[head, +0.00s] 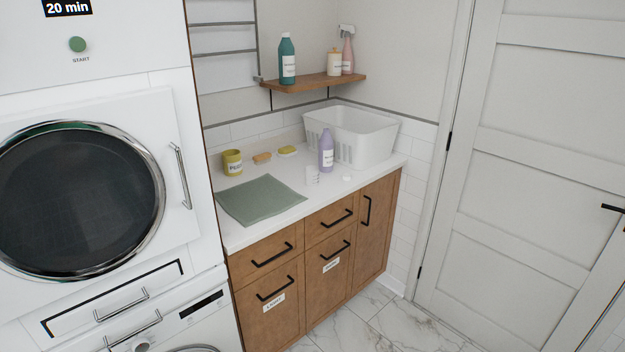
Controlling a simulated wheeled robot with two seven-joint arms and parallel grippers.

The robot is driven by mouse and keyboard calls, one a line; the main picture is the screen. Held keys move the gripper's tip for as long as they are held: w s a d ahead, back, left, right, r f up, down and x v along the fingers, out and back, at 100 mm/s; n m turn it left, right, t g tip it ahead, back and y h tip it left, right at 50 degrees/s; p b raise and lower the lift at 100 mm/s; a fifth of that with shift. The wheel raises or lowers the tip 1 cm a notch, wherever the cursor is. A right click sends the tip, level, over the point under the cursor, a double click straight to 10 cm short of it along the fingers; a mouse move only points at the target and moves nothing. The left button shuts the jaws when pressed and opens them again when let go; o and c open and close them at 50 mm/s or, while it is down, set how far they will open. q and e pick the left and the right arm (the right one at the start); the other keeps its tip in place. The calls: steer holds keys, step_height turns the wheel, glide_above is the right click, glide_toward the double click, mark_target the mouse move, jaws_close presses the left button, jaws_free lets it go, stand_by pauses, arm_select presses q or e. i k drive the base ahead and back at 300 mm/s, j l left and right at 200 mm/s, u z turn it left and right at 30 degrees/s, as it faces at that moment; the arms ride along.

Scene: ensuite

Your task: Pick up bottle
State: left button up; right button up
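A lilac bottle (326,151) with a white label stands upright on the white counter (262,225), in front of the white basket. A teal bottle (287,61) with a white label stands on the wooden wall shelf (311,84). Neither of my grippers shows in the head view.
A white basket (372,145) fills the counter's back right corner. A green cloth (261,200), a yellow-green cup (232,162) and small soap-like pieces (262,158) lie to the left. A white dryer (180,110) stands left; a closed white door (520,160) is right.

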mark_target(326, 143)
steer(key=i+l+u, duration=0.15)
steer(key=i, duration=0.25)
steer(key=i+l+u, duration=0.1)
steer(key=i, duration=0.25)
steer(key=i+l+u, duration=0.15)
steer(key=i, duration=0.2)
